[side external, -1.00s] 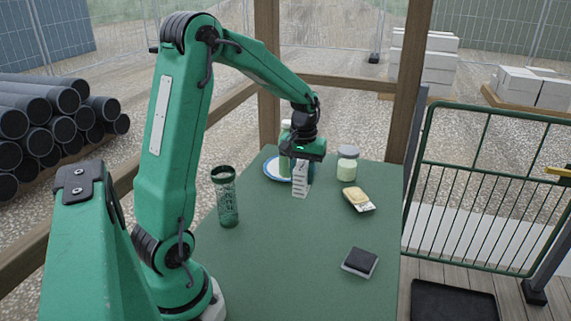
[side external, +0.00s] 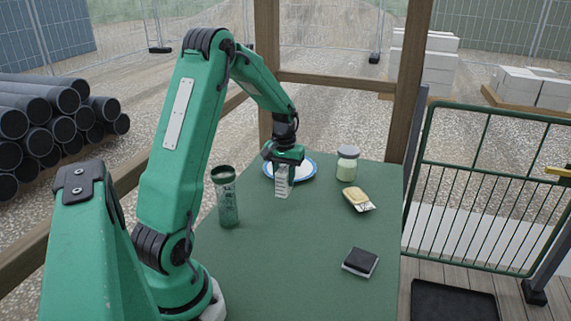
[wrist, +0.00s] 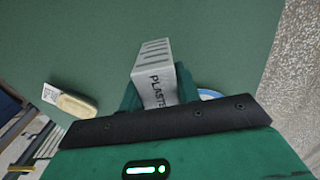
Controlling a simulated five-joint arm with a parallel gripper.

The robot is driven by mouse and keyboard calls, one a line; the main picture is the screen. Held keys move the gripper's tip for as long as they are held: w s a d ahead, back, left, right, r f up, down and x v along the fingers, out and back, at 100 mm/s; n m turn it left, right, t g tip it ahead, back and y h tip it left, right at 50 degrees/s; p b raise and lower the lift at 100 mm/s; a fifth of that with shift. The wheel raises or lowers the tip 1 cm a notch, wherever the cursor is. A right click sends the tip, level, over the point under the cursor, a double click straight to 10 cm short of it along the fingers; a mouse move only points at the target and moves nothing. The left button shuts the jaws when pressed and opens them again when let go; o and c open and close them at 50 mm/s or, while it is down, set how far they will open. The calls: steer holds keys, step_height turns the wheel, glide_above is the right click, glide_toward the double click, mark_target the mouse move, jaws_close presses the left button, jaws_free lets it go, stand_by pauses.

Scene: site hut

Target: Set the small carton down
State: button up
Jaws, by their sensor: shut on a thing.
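The small carton (side external: 282,186) is pale with grey stripes and looks upright in the side view. My gripper (side external: 284,167) is shut on its upper part from above. In the wrist view the carton (wrist: 155,72) sits between the fingers, with the letters "PLASTE" showing on it. Its lower end is at or close above the green table top (side external: 300,240); I cannot tell whether it touches.
A blue-rimmed white plate (side external: 304,170) is just behind the carton, partly hidden by my gripper. A lidded jar (side external: 347,163), a yellow-topped item (side external: 356,196) and a dark square block (side external: 360,262) stand to the right. A green tumbler (side external: 227,200) stands left. The front middle is clear.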

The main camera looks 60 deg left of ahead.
mark_target(284, 186)
steer(key=shift+f, duration=1.75)
steer(key=shift+f, duration=0.15)
steer(key=o, duration=1)
steer(key=shift+c, duration=0.2)
step_height(284, 186, up, 12)
steer(key=shift+r, duration=0.1)
steer(key=shift+d+r, duration=0.1)
